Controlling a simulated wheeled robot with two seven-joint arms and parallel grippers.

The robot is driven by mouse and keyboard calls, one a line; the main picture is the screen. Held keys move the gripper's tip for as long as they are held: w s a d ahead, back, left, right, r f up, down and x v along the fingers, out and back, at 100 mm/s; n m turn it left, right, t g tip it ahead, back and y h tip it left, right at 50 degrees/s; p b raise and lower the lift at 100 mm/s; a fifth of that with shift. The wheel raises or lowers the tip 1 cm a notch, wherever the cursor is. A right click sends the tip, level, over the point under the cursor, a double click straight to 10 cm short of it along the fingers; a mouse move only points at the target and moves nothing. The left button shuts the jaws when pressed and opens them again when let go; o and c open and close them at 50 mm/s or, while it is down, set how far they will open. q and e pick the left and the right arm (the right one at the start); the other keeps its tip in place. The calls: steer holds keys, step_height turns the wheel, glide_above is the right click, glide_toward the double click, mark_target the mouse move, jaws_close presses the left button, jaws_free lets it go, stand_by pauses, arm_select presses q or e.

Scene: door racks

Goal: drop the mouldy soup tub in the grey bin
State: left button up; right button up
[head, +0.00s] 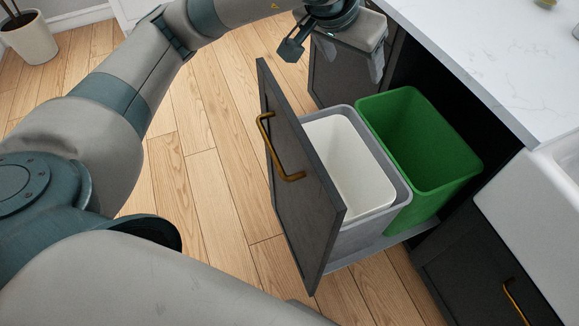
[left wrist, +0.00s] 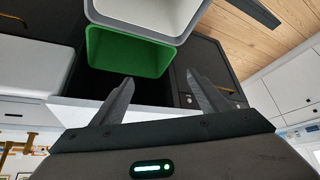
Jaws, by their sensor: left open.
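The grey bin (head: 370,230) stands in the pulled-out drawer behind the dark front, with a white inner lining (head: 345,158). It also shows at the top of the left wrist view (left wrist: 132,34). I see no soup tub in either view, and the part of the bin's inside that shows looks bare. My left gripper (head: 352,70) is above and beyond the bins at the top of the head view, fingers apart. In the left wrist view its fingers (left wrist: 158,86) have nothing between them. My right gripper is not in view.
A green bin (head: 405,135) stands right beside the grey one and looks empty. The open drawer front (head: 300,205) with a brass handle sticks out over the wooden floor. A white marble counter (head: 490,55) lies at the upper right, with a white sink (head: 545,190) below it.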

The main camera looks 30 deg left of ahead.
arm_select(q)
steer(key=v, duration=1.4)
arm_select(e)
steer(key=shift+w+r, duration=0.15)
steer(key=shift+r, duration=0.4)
arm_select(q)
steer(key=shift+w+d+r, duration=0.1)
